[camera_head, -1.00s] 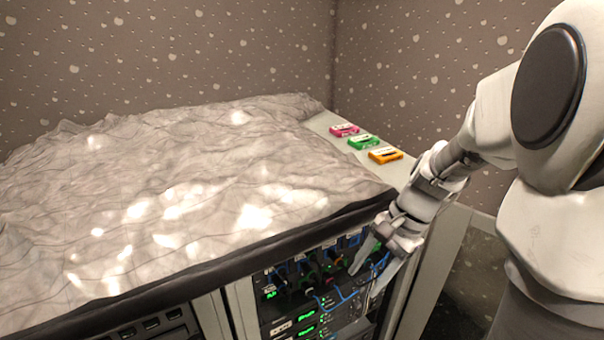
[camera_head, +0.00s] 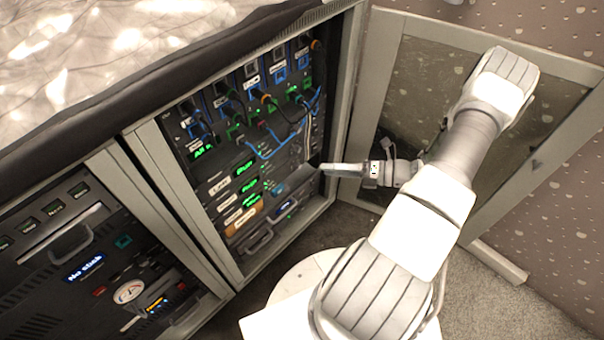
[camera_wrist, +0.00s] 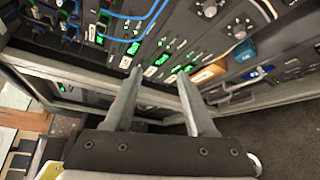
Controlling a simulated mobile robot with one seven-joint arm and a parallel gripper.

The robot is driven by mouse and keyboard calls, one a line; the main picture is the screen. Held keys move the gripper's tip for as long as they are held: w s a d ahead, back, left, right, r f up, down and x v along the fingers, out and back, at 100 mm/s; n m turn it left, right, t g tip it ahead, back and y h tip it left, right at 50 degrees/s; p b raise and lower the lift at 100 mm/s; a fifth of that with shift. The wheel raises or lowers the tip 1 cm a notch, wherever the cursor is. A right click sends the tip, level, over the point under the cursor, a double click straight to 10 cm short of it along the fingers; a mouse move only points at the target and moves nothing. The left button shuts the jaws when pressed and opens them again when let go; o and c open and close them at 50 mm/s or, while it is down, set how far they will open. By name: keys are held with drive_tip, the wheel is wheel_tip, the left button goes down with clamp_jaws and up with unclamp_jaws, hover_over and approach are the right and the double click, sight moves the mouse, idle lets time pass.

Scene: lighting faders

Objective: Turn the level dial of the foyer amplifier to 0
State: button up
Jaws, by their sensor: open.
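The equipment rack (camera_head: 170,175) stands open-fronted with several stacked units. Green-lit displays (camera_head: 246,185) with small labels sit in its lower part; I cannot read which one names the foyer amplifier. In the wrist view two round grey dials, one higher (camera_wrist: 210,8) and one lower (camera_wrist: 238,29), are on the panel; their settings are too small to read. A blank-looking orange label (camera_wrist: 208,73) and a blue block (camera_wrist: 244,50) sit near them. My gripper (camera_wrist: 160,78) is open and empty, its fingers apart in front of the panel. In the head view my gripper (camera_head: 322,169) is at the rack's right side.
Blue cables (camera_head: 285,143) loop across the upper panel. A glazed door (camera_head: 400,95) stands open at the right. A second rack bay with a gauge (camera_head: 129,291) is at lower left. A crumpled pale cover (camera_head: 90,40) lies on top. Carpet (camera_head: 480,300) shows below.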

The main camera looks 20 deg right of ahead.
sight(300, 167)
drive_tip(key=s+d+f+m+t+h+b, duration=0.1)
drive_tip(key=d+f+m+t+h+b, duration=0.2)
drive_tip(key=f+m, duration=0.45)
drive_tip(key=s+d+f+m+t+h+b, duration=0.1)
drive_tip(key=f+m+t+h, duration=0.25)
drive_tip(key=f+m, duration=0.45)
drive_tip(key=shift+n+t+y, duration=0.35)
drive_tip(key=shift+n, duration=0.3)
drive_tip(key=b+x, duration=0.2)
drive_tip(key=x, duration=0.6)
drive_tip(key=b+x, duration=0.2)
drive_tip(key=x, duration=0.7)
drive_tip(key=shift+a+f, duration=0.1)
drive_tip(key=shift+f, duration=0.15)
clamp_jaws()
